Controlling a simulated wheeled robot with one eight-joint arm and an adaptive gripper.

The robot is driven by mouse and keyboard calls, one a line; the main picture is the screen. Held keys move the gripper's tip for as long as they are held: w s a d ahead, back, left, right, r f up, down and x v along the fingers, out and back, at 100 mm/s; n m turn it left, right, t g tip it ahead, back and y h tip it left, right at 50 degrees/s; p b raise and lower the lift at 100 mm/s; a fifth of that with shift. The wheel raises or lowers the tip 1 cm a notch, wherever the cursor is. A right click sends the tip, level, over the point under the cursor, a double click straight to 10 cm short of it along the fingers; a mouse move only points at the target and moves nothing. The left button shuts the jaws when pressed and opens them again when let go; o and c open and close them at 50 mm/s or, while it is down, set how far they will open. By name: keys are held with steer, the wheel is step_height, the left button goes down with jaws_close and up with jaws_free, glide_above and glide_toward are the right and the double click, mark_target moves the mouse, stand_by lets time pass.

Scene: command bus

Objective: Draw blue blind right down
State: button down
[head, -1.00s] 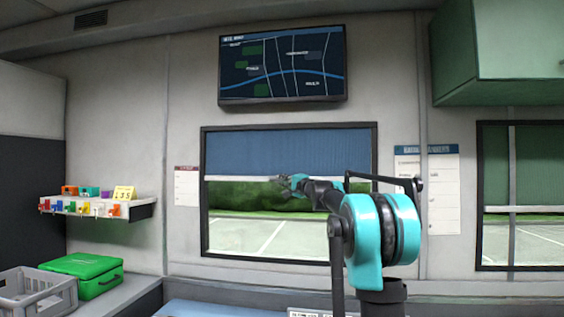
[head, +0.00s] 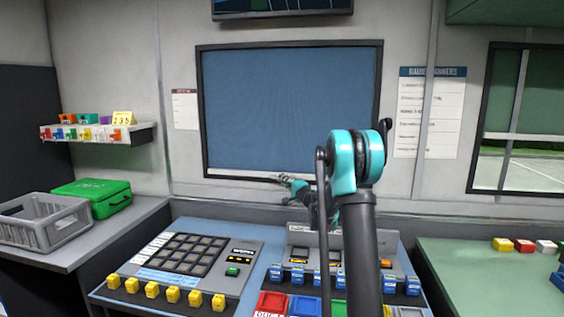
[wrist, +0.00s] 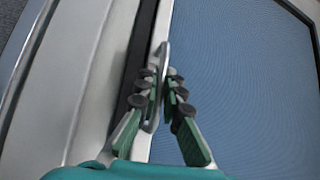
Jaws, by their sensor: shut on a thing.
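The blue blind (head: 285,110) covers the whole window opening in the head view, its lower edge at the bottom of the dark window frame (head: 199,115). In the wrist view the blue blind (wrist: 245,95) fills the right side, beside its pale bottom bar. My gripper (head: 290,183) is at the bottom edge of the blind, right of its middle. In the wrist view my gripper (wrist: 163,90) has its fingers shut on the blind's thin grey pull handle (wrist: 157,115). Part of the bottom bar is hidden behind my arm in the head view.
A control desk (head: 250,240) with buttons and yellow and blue switches stands below the window. A grey crate (head: 45,237) and green case (head: 95,196) sit on the left counter. A second window (head: 515,150) with a green blind is at the right.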

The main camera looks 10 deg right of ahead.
steer(key=shift+f, duration=2.6)
steer(key=c, duration=1.8)
jaws_free()
steer(key=shift+f, duration=0.15)
steer(key=shift+o, duration=0.8)
steer(key=v, duration=1.2)
